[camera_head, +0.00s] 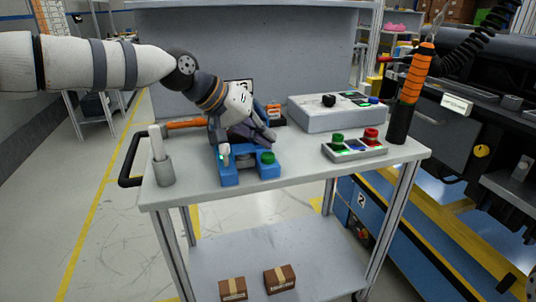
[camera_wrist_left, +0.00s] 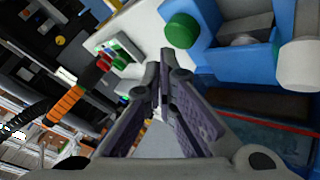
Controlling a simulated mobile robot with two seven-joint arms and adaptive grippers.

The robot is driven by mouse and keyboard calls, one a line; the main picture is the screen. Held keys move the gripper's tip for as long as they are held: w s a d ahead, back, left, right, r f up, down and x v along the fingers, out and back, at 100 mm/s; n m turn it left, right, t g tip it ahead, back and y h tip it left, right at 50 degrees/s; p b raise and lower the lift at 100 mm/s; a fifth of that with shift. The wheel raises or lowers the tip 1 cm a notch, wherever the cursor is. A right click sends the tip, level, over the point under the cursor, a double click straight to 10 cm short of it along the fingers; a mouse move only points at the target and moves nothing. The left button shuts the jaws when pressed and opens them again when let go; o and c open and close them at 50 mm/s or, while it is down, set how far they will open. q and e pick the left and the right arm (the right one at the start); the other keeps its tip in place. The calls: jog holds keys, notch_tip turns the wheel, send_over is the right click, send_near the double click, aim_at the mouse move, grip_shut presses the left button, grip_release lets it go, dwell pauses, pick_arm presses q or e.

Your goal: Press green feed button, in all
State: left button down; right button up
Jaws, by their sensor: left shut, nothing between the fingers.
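A blue module (camera_head: 240,177) on the cart top carries a green button (camera_head: 267,157) at its right and a white knob (camera_head: 224,150) at its left. A grey control panel (camera_head: 352,150) to the right has a green button (camera_head: 337,138) and a red button (camera_head: 370,133). I cannot read which green one is labelled feed. My left gripper (camera_head: 270,136) is shut and empty, just above and behind the module's green button. In the left wrist view its fingertips (camera_wrist_left: 166,62) are close to that button (camera_wrist_left: 182,31), apart from it in the picture. My right gripper is not in view.
A grey box (camera_head: 322,118) with a black knob stands behind the panel. An orange-and-black upright tool (camera_head: 408,95) stands at the cart's right corner. A grey holder (camera_head: 161,172) stands at the left. Two cartons lie on the lower shelf (camera_head: 215,265). The front right cart top is clear.

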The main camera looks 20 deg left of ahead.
pick_arm(q)
jog(key=shift+f, duration=0.2)
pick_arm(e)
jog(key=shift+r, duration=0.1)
pick_arm(q)
jog(key=shift+f, duration=0.25)
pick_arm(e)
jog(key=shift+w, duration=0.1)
pick_arm(q)
jog(key=shift+f, duration=0.55)
dwell(0.7)
jog(key=shift+r+p, duration=0.4)
jog(key=shift+r, duration=0.65)
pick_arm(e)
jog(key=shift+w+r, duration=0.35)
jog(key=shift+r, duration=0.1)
pick_arm(q)
jog(key=shift+f, duration=0.1)
